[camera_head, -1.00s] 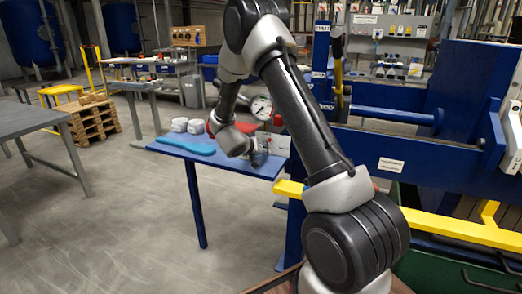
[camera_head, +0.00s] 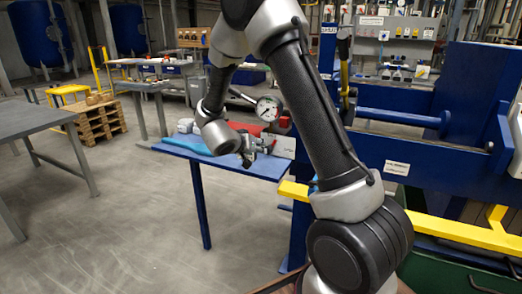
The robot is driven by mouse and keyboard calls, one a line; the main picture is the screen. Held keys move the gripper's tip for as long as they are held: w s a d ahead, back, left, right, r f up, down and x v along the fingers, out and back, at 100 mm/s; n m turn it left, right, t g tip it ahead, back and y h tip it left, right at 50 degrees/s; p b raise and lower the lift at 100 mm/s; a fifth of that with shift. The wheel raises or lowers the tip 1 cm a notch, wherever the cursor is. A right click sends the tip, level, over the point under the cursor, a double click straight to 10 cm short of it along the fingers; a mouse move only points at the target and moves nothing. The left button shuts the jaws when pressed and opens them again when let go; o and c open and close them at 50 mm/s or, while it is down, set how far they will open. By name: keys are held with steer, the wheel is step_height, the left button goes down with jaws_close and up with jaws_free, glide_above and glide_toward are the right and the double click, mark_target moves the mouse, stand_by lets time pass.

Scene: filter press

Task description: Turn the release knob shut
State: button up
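A round white pressure gauge (camera_head: 269,108) stands above the pump on a blue side table (camera_head: 230,170) beside the press. Red parts of the pump (camera_head: 284,122) show around and behind my wrist. My gripper (camera_head: 256,152) is over the table's right part, just below the gauge, close to small metal fittings. Its fingers are small and dark here, so I cannot tell whether they are open or touch anything. I cannot make out the release knob; it is too small or hidden by my gripper.
The blue press frame (camera_head: 420,150) with a blue cylinder (camera_head: 402,117) and a yellow rail (camera_head: 440,227) fills the right. A light blue item (camera_head: 186,143) lies on the table's left. A grey table (camera_head: 35,118) stands at left. The floor between is clear.

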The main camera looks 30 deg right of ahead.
mark_target(269, 149)
steer(key=shift+v, duration=0.8)
steer(key=d+f+h, duration=0.1)
steer(key=d+f+m+t, duration=0.1)
steer(key=f, duration=0.1)
steer(key=s+d+f+h, duration=0.1)
steer(key=shift+f+m+h, duration=0.15)
steer(key=shift+m+h, duration=0.15)
steer(key=t, duration=0.1)
steer(key=f+t, duration=0.2)
steer(key=shift+w+d+h, duration=0.1)
steer(key=shift+w+h, duration=0.15)
steer(key=shift+h, duration=0.05)
steer(key=shift+w+a+f+m+t, duration=0.25)
steer(key=shift+f+m+t, duration=0.15)
steer(key=shift+t, duration=0.5)
steer(key=x, duration=0.7)
steer(key=shift+w+d, duration=0.2)
steer(key=shift+w, duration=0.05)
steer(key=c, duration=0.8)
